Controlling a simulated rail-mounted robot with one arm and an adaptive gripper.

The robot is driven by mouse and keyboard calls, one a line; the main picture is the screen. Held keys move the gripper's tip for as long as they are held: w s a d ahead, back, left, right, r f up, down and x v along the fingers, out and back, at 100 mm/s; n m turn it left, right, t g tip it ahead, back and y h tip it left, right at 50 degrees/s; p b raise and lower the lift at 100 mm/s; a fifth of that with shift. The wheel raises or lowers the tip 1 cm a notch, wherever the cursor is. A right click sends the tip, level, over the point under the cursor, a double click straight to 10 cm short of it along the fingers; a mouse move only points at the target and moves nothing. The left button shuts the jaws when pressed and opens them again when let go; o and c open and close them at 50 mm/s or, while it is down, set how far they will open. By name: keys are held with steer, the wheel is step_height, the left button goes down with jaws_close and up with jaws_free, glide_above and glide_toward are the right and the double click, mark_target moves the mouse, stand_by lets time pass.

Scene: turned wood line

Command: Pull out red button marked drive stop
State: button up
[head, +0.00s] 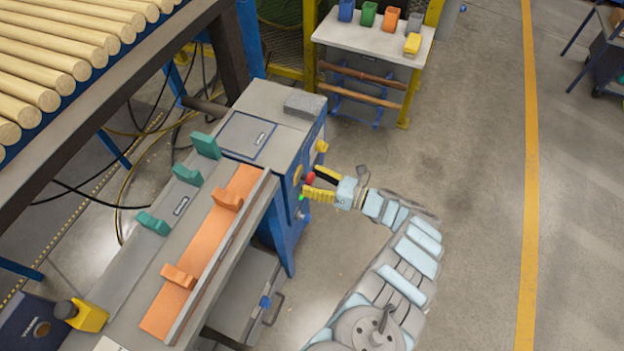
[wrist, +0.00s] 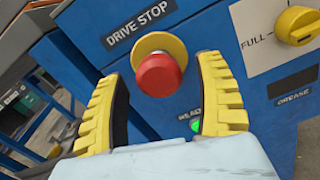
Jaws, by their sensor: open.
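The red button (wrist: 160,75) sits on a yellow collar (wrist: 155,45) on a blue panel, under a label reading DRIVE STOP (wrist: 140,24). In the head view the red button (head: 310,178) shows at the side of the machine, by my fingertips. My gripper (wrist: 165,85) is open, with one yellow finger on each side of the button and visible gaps between. It holds nothing. In the head view my gripper (head: 312,184) reaches toward the panel from the right.
A green light (wrist: 195,125) is on the panel below right of the button. A yellow knob (wrist: 297,25) marked FULL sits at upper right. A white bench (head: 375,42) with coloured bins stands at the back. The floor to the right of my arm is clear.

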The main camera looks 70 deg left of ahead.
steer(key=shift+r, duration=0.1)
steer(key=shift+r, duration=4.9)
